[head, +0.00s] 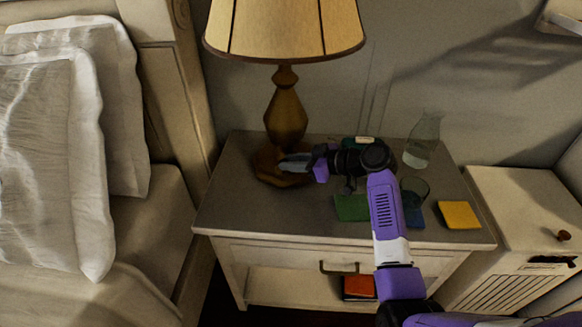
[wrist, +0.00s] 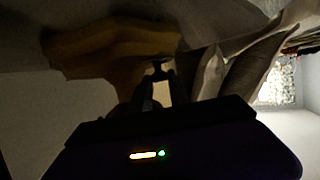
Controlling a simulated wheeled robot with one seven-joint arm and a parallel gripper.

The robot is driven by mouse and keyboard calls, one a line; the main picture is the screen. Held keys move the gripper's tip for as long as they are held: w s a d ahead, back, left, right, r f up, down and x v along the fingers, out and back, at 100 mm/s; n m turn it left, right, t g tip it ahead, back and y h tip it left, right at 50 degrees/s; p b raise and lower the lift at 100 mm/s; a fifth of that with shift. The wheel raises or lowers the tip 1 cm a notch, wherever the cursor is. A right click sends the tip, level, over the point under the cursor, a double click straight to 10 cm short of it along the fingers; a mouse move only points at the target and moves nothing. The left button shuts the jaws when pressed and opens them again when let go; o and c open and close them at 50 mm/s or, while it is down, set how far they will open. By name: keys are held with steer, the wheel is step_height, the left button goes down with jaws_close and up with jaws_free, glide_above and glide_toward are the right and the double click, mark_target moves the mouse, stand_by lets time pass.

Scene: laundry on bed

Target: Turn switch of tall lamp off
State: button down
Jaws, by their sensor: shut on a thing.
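The tall lamp (head: 286,115) stands upright on the nightstand, with a brown turned body, a wide round base and a cream shade with a dark rim. I cannot tell from the shade whether it is lit. My gripper (head: 287,164) reaches in from the right, low at the front of the lamp's base. In the dark wrist view, the lamp's base (wrist: 105,48) lies ahead, and the fingers (wrist: 161,84) are shut on a small dark piece, the lamp switch (wrist: 159,68). The fingers hide most of the switch, and its position cannot be read.
The nightstand (head: 235,207) also holds a glass carafe (head: 422,140), a drinking glass (head: 414,190), a green item (head: 351,207) and a yellow coaster (head: 459,215). The bed with pillows (head: 110,100) is on the left. A white cabinet (head: 525,205) stands on the right.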

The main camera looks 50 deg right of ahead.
steer(key=shift+f, duration=0.1)
stand_by(0.3)
steer(key=c, duration=1.3)
jaws_free()
steer(key=v, duration=0.8)
steer(key=shift+w+p, duration=0.1)
steer(key=shift+p, duration=0.2)
